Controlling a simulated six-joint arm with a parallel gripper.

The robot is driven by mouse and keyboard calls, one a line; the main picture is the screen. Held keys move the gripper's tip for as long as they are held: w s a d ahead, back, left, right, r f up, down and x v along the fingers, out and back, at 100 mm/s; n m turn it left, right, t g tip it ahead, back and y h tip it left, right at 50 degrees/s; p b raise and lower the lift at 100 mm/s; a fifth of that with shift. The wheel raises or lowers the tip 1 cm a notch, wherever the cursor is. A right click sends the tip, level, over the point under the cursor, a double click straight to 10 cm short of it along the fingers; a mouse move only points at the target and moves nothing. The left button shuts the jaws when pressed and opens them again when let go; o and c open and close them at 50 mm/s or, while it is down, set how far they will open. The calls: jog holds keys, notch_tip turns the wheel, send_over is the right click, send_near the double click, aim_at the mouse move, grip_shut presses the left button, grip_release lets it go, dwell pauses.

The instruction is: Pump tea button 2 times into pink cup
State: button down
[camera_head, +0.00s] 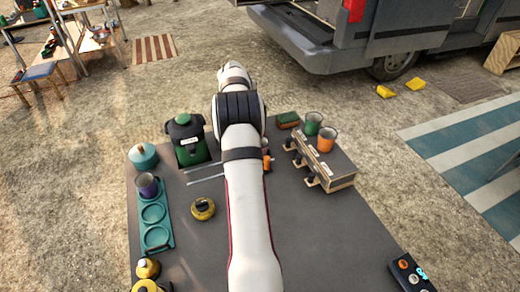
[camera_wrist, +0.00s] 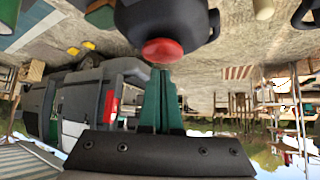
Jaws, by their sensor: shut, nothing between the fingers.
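My gripper's green fingers (camera_wrist: 160,95) are shut and empty in the wrist view, which is upside down. Their tips are at a red button (camera_wrist: 162,51) on top of a dark dispenser (camera_wrist: 165,20); I cannot tell whether they touch it. In the head view my arm hides the gripper and that button. A green dispenser with a black top (camera_head: 190,143) stands left of my arm; its label is too small to read. I see no clearly pink cup. A purple cup (camera_head: 147,186) stands on a teal tray (camera_head: 156,237) at the left.
A teal pot (camera_head: 143,156) and a yellow-black round object (camera_head: 203,208) are at the left.

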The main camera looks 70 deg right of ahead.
jog(key=shift+r, duration=2)
jog(key=w+a+r+n+y, duration=0.15)
jog(key=w+a, duration=0.25)
jog(key=a, duration=0.7)
jog(key=w+a+r+n+y, duration=0.1)
jog(key=w+a+r+y, duration=0.15)
jog(key=a, duration=0.85)
jog(key=s+a+r+n+y, duration=0.1)
jog(key=s+a+n+y, duration=0.1)
jog(key=a, duration=1.5)
jog(key=s+a+f+n+g+y, duration=0.1)
jog(key=s+a+f+n+y, duration=0.1)
jog(key=s+a, duration=0.9)
jog(key=s+a+f+n+g+y, duration=0.1)
jog(key=s+a+f+n+y, duration=0.1)
jog(key=s+a, duration=1)
jog(key=shift+a+f+n+g+y, duration=0.3)
jog(key=shift+a+f+n, duration=0.15)
jog(key=shift+a, duration=0.45)
